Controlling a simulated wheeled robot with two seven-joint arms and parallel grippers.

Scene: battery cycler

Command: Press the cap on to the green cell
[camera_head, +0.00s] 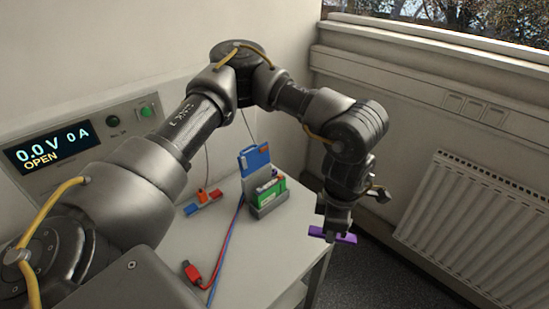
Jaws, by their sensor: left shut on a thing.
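The green cell (269,192) stands upright in a grey holder (269,209) on the table. Something whitish with small dark and purple parts shows along its top, too small to make out. My left gripper (335,231) points down to the right of the holder, beyond the table's right edge, and is shut on a flat purple piece (346,238). I cannot tell whether this purple piece is the cap. The left gripper is well apart from the green cell. My right gripper is not in view.
A blue piece (254,159) stands upright behind the green cell. A red and blue block (203,202) lies left of the holder. A red connector (192,273) and red and blue cables lie in front. The cycler display (51,146) reads OPEN. A radiator (470,220) stands right.

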